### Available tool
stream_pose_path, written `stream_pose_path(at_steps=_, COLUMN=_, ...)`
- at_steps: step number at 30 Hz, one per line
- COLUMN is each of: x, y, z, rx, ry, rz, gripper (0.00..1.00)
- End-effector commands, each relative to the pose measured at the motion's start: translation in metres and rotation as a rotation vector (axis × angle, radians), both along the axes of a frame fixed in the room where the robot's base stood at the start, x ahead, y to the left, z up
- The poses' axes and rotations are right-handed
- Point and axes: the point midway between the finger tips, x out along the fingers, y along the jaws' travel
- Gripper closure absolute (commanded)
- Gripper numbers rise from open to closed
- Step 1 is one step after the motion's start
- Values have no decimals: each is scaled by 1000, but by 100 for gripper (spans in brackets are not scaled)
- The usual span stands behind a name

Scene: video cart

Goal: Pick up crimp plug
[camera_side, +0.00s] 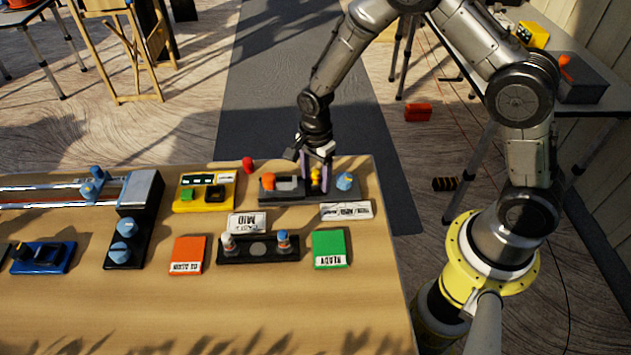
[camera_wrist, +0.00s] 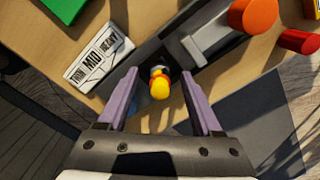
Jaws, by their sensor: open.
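A small yellow-topped plug, which looks like the crimp plug (camera_side: 315,175), stands in a dark grey holder (camera_side: 290,197) near the far edge of the table. My gripper (camera_side: 317,186) is open, pointing down around the plug, one finger on each side. In the wrist view my gripper (camera_wrist: 159,74) shows gaps between both fingers and the plug. The plug's lower end is hidden in the holder.
An orange-knobbed grey part (camera_side: 284,184) and a blue knob (camera_side: 345,181) flank the plug on the holder. A red piece (camera_side: 248,165) lies behind. White label cards (camera_side: 346,210), a green card (camera_side: 329,248) and a black two-post rack (camera_side: 258,249) lie nearer. The front of the table is clear.

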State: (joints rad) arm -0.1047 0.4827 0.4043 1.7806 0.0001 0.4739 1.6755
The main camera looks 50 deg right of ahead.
Motion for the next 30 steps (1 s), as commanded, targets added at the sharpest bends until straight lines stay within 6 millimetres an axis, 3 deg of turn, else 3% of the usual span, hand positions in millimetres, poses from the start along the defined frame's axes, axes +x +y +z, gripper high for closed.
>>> stream_pose_path(at_steps=3, x=0, y=0, z=0, rx=0, ry=0, rz=0, gripper=35)
stream_pose_path(at_steps=14, x=0, y=0, z=1, rx=0, ry=0, rz=0, gripper=100)
stream_pose_path(at_steps=30, x=1, y=0, z=6, rx=0, ry=-2, rz=0, gripper=100)
